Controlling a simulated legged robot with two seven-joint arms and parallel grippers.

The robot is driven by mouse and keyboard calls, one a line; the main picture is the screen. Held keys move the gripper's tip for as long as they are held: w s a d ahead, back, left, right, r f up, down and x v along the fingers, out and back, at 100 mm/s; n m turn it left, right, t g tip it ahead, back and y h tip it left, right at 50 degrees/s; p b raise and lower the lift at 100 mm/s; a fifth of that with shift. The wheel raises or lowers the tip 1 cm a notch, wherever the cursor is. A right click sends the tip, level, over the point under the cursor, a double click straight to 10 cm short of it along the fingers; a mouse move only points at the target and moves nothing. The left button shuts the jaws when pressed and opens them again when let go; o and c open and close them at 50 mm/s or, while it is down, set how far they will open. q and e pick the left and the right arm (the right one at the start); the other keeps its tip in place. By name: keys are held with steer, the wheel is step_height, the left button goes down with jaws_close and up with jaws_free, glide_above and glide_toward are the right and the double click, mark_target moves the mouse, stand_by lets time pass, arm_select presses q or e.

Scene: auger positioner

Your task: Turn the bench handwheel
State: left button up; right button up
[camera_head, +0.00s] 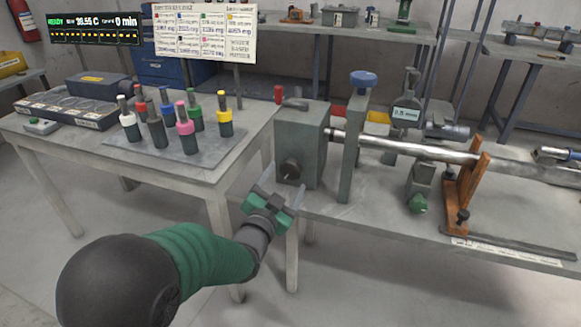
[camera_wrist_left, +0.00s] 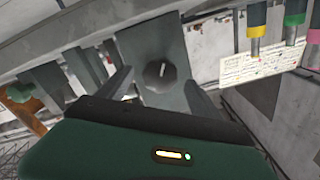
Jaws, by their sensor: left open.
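The bench handwheel, a small dark round knob (camera_head: 290,168), sits low on the front face of a grey block (camera_head: 298,135) at the left end of the auger bench. It also shows in the left wrist view (camera_wrist_left: 161,76), with a pale mark on its face. My left gripper (camera_head: 284,186), with a green body, is open just in front of and slightly below the knob. In the left wrist view its two dark fingers (camera_wrist_left: 157,90) stand either side of the knob, apparently not touching it. The gap in depth is hard to judge. My right gripper is out of view.
A long steel shaft (camera_head: 400,146) runs right from the block, past an orange bracket (camera_head: 465,190). The left table (camera_head: 60,138) holds several coloured bottles (camera_head: 185,130) on a grey plate. A blue-topped post (camera_head: 355,135) stands beside the block. Open floor lies in front.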

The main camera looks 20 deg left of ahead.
mark_target(289, 174)
arm_select(q)
steer(key=w, duration=0.5)
steer(key=shift+w+d+b, duration=0.1)
steer(key=shift+b, duration=0.2)
steer(key=c, duration=1.3)
steer(key=n, duration=0.4)
steer(key=o, duration=1.3)
